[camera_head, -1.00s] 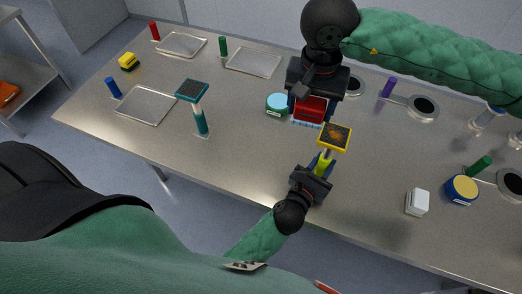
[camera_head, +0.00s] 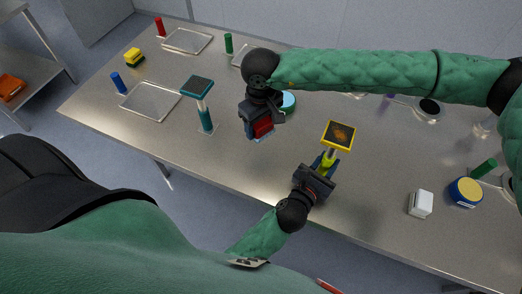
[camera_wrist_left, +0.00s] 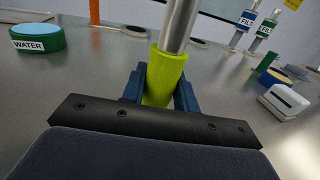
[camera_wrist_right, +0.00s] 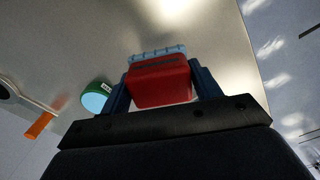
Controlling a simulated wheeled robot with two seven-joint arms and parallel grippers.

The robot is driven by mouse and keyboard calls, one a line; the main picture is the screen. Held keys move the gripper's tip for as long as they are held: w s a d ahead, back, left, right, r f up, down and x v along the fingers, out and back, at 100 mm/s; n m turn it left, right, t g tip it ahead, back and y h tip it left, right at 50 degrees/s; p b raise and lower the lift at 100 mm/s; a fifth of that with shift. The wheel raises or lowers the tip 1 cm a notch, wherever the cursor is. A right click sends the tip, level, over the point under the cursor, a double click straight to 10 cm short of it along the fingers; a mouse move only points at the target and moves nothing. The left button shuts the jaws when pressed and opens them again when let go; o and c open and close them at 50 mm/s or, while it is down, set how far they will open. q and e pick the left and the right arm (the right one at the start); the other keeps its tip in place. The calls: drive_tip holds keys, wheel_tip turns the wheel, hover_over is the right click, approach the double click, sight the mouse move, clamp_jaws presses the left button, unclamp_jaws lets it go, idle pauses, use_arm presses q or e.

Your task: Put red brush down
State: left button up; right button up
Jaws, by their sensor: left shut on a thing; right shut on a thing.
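The red brush (camera_head: 263,127) has a red block body and light blue bristles, which show in the right wrist view (camera_wrist_right: 157,53). My right gripper (camera_head: 257,126) is shut on it over the middle of the steel table (camera_head: 215,155). I cannot tell whether the bristles touch the table. My left gripper (camera_head: 325,168) is shut on the yellow-green handle (camera_wrist_left: 163,78) of a tool. The tool's yellow-rimmed square head (camera_head: 339,135), with an orange-brown stain, points up. The left gripper is to the right of and nearer than the brush.
A teal-lidded water container (camera_head: 289,101) is right behind the right gripper, partly hidden. A teal tool (camera_head: 202,104) stands to the left. A white block (camera_head: 421,204) and blue-yellow container (camera_head: 466,192) stand right. Bare table lies between the teal tool and left gripper.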

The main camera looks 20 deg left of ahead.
sight(261, 151)
drive_tip(key=shift+f+n, duration=0.15)
drive_tip(key=shift+n, duration=0.15)
drive_tip(key=shift+f, duration=0.35)
wheel_tip(261, 151, down, 9)
drive_tip(key=shift+f, duration=0.1)
drive_tip(key=o, duration=1.1)
drive_tip(key=shift+o, duration=0.2)
wheel_tip(261, 151, up, 12)
drive_tip(key=shift+r, duration=0.15)
drive_tip(key=shift+c, duration=0.2)
